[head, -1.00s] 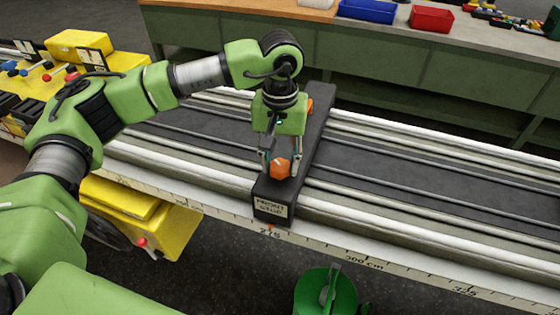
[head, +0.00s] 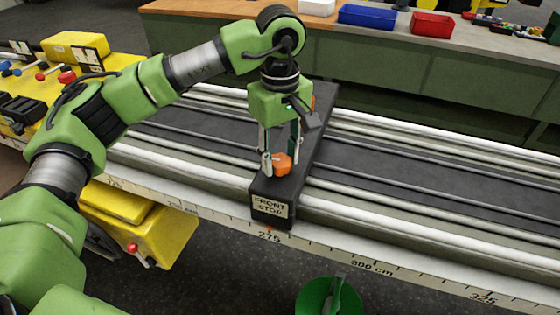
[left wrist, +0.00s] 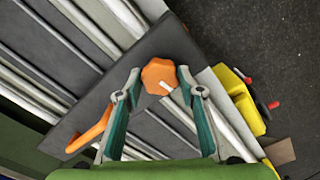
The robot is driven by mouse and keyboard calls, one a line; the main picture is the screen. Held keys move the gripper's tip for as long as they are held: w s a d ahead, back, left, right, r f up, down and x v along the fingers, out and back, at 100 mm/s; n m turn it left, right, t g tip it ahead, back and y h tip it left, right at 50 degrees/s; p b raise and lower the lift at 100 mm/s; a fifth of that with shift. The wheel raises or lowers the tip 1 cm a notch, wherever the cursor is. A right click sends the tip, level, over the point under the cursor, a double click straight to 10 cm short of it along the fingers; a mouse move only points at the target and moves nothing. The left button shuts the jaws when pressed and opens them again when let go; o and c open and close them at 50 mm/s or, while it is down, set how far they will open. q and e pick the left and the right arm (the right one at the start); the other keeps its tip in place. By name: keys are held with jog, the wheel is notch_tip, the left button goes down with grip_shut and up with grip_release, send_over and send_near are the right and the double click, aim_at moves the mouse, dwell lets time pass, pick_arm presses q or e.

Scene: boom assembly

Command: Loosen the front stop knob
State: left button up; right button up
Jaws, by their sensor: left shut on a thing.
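The front stop (head: 318,140) is a dark block lying across the rail bed, with a "FRONT STOP" label (head: 270,206) on its near end. Its orange lobed knob (head: 283,166) sits on top near that end. My left gripper (head: 278,163) points down from above, its two fingers shut on the knob from both sides. In the left wrist view the knob (left wrist: 158,76) sits between the left gripper's fingertips (left wrist: 158,80), its lobed top in sight.
An orange lever (left wrist: 92,130) is at the stop's other end. White rails (head: 420,215) run along both sides, with a centimetre scale (head: 365,265) along the near edge. Yellow equipment (head: 150,225) stands at left. A bench with blue (head: 367,13) and red (head: 432,22) bins is behind.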

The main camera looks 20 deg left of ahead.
aim_at(280, 160)
pick_arm(q)
jog(key=shift+n+b, duration=0.35)
jog(key=shift+n, duration=0.45)
jog(key=shift+r, duration=0.1)
jog(key=o, duration=1.1)
notch_tip(280, 160, up, 12)
